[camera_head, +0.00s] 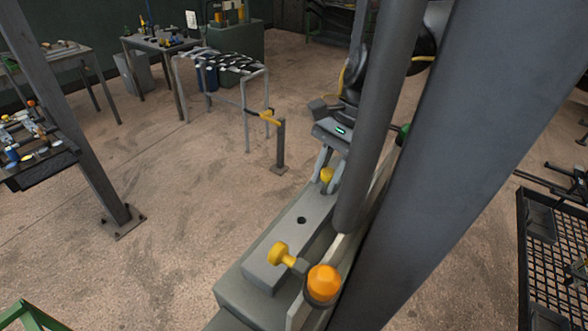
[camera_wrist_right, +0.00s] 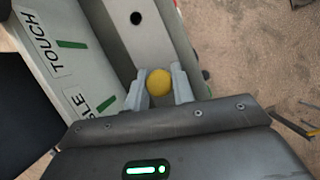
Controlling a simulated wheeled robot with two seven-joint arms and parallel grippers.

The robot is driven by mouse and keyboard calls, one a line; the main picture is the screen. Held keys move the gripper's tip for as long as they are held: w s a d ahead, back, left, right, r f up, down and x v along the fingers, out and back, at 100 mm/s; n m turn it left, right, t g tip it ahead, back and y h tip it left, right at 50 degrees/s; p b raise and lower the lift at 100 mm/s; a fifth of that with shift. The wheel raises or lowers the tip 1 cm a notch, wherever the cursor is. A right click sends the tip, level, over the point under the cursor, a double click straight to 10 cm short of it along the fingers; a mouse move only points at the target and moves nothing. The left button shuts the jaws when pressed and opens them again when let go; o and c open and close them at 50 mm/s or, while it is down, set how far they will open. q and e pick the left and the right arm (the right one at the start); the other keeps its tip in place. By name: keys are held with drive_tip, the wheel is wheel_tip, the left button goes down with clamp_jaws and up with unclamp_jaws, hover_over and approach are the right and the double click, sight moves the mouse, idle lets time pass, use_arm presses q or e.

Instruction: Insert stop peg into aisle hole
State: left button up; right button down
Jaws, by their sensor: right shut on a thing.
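The stop peg, with a round yellow head (camera_head: 326,175), is between the fingers of my right gripper (camera_head: 323,164), which is shut on it. In the right wrist view the yellow head (camera_wrist_right: 159,82) sits between the two grey fingertips (camera_wrist_right: 160,88). Its shaft is hidden below the head. The grey block (camera_head: 283,246) has a dark round hole (camera_head: 301,220) in its top face, a short way from the gripper. That hole also shows in the wrist view (camera_wrist_right: 136,18), ahead of the peg. My left gripper is not in view.
A yellow knob (camera_head: 279,254) sticks out at the block's near end, next to an orange dome (camera_head: 323,281). Thick grey posts (camera_head: 460,150) stand close on the right. A small yellow-topped stand (camera_head: 280,145) is beyond.

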drive_tip(key=shift+f, duration=0.35)
drive_tip(key=c, duration=1.1)
unclamp_jaws()
drive_tip(key=shift+w+d+r+b, duration=0.1)
drive_tip(key=shift+w+r+b, duration=0.1)
drive_tip(key=shift+r+b, duration=0.3)
drive_tip(key=a+b+v, duration=0.1)
drive_tip(key=v, duration=0.8)
drive_tip(key=shift+s+r, duration=0.2)
drive_tip(key=shift+s, duration=0.05)
drive_tip(key=shift+d, duration=0.1)
